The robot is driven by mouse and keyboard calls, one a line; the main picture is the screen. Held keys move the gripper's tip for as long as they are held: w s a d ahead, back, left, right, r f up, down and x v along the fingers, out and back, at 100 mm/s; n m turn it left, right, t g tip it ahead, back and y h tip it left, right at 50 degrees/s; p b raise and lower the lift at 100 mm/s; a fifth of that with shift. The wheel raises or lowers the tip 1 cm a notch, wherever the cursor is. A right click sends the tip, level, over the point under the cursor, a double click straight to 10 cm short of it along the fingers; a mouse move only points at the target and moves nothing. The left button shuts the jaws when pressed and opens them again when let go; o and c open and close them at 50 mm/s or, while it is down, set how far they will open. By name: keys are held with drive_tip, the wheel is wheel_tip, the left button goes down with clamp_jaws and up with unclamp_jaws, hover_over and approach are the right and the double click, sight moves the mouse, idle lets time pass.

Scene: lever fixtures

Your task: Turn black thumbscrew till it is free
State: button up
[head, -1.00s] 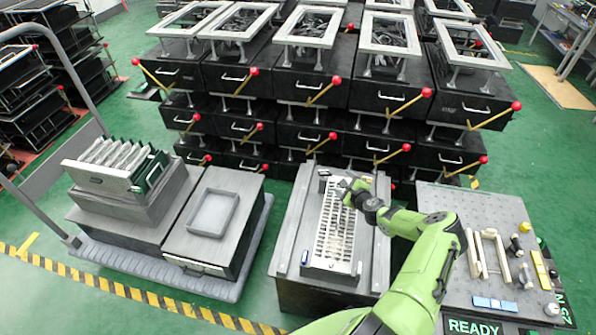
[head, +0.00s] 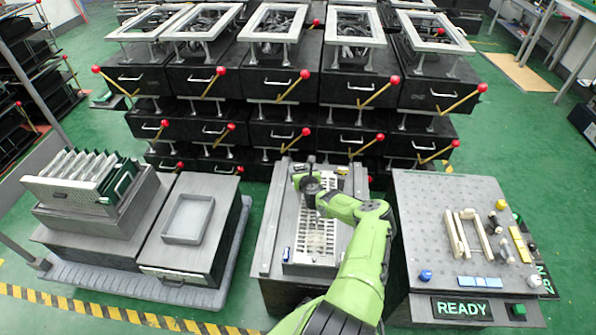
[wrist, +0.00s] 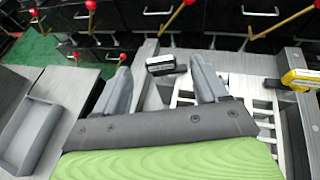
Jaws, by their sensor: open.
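My gripper (head: 308,184) is over the far part of this fixture, pointing down. In the wrist view its two grey fingers are spread apart. The black piece shows between and beyond the fingertips, and I see no contact. In the head view my gripper and arm hide part of the fixture's far end. A yellow and black piece (wrist: 301,78) sits to the right in the wrist view.
A shallow grey tray (head: 188,218) lies on the box to the left. A perforated board (head: 430,210) with several loose parts and a READY sign (head: 461,308) stands at right. Black drawer units with red-knobbed levers (head: 282,135) stand close behind the fixture.

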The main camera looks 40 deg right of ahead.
sight(300, 167)
drive_tip(key=b+x, duration=0.2)
drive_tip(key=x, duration=0.2)
drive_tip(key=shift+w+d+f+b, duration=0.15)
drive_tip(key=shift+f+b, duration=0.1)
drive_tip(key=shift+b, duration=0.05)
drive_tip(key=shift+w+d, duration=0.2)
drive_tip(key=shift+w, duration=0.1)
drive_tip(key=shift+r, duration=0.1)
drive_tip(key=shift+c, duration=0.4)
drive_tip(key=c, duration=0.9)
drive_tip(key=shift+d+n+t+y+b, duration=0.1)
drive_tip(key=shift+n+t+y+b, duration=0.4)
drive_tip(key=shift+n+y+b, duration=0.45)
drive_tip(key=shift+r+n+t+y, duration=0.1)
drive_tip(key=shift+n+t+y, duration=0.4)
drive_tip(key=shift+n+y, duration=0.95)
drive_tip(key=shift+y, duration=0.1)
